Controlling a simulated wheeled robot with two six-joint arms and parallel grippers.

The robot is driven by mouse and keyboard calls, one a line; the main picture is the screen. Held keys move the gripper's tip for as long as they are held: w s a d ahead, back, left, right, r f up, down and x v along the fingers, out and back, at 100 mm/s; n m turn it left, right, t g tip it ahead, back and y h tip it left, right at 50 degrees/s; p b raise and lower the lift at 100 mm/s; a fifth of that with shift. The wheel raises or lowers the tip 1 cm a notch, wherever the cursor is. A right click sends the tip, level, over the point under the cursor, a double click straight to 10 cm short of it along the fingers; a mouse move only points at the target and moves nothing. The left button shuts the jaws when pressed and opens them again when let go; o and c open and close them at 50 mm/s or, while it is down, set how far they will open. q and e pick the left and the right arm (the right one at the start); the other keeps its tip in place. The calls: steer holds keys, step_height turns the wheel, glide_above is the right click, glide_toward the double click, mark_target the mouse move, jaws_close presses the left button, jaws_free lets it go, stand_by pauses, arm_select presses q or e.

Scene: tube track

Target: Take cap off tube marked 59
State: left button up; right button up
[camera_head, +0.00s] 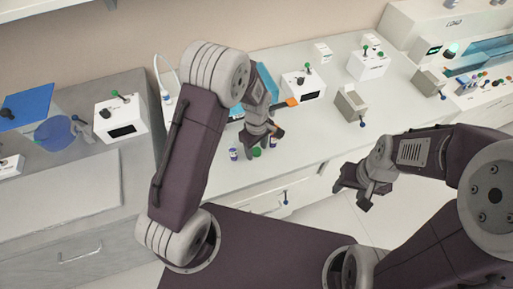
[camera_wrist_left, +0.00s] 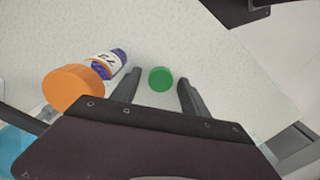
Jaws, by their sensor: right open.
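My left gripper (camera_head: 260,138) is over the white counter with its fingers apart. In the left wrist view, a round green cap (camera_wrist_left: 160,79) shows between the open fingers (camera_wrist_left: 158,92), apparently touching neither. It also shows in the head view (camera_head: 256,152). Left of the fingers is a purple and white tube (camera_wrist_left: 107,63) with dark marks on its label; I cannot read the number surely. A small blue and white tube (camera_head: 233,154) stands on the counter in the head view. My right gripper (camera_head: 362,190) is open and empty, in front of the counter.
A large orange round piece (camera_wrist_left: 73,88) is close beside the left gripper. White boxes with levers (camera_head: 303,87) (camera_head: 121,118) and a grey box (camera_head: 350,104) stand on the counters. A blue-topped device (camera_head: 27,106) is at far left.

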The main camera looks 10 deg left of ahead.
mark_target(256, 150)
arm_select(q)
steer(key=shift+r, duration=0.2)
step_height(256, 150, up, 12)
steer(key=p, duration=0.1)
steer(key=s+a+f+m+t, duration=0.1)
steer(key=s+a+m, duration=0.5)
steer(key=s+m, duration=0.5)
steer(key=shift+s+f, duration=0.15)
steer(key=shift+s, duration=0.9)
